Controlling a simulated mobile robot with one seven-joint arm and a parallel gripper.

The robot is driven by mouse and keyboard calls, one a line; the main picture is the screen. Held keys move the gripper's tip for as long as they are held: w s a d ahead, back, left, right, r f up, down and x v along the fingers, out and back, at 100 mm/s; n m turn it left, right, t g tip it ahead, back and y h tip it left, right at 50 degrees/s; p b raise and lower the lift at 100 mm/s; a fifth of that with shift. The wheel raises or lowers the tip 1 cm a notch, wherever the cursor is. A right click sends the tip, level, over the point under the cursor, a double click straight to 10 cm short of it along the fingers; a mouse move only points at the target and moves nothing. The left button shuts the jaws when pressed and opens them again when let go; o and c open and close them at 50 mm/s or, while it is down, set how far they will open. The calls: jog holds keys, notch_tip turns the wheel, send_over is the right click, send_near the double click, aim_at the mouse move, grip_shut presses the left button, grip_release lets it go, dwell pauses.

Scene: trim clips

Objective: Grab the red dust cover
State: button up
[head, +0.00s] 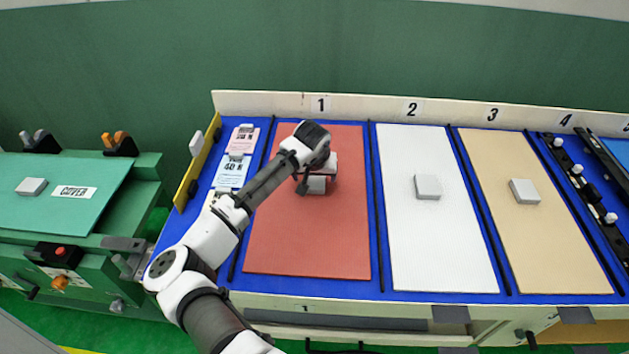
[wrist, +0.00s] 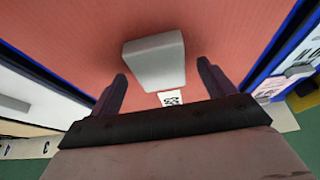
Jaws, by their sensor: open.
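The red dust cover (head: 310,235) is a flat red panel lying in the bay marked 1, with a pale grey block handle (head: 316,186) near its upper middle. My gripper (head: 315,175) is over this handle and partly hides it in the head view. In the wrist view the red cover (wrist: 75,35) fills most of the picture. The handle (wrist: 155,60) shows just beyond and between the open fingertips (wrist: 161,70). I see no finger closed on it, and cannot tell whether either finger touches it.
A white panel (head: 432,240) and a tan panel (head: 545,240), each with a grey block handle, lie to the right, split by black rails. Small cards (head: 235,165) lie left of the red cover. A green machine with a panel labelled COVER (head: 75,215) stands at far left.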

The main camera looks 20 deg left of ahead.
jog(key=shift+w+f, duration=0.1)
jog(key=shift+f, duration=0.2)
jog(key=c, duration=1.3)
jog(key=shift+r, duration=0.15)
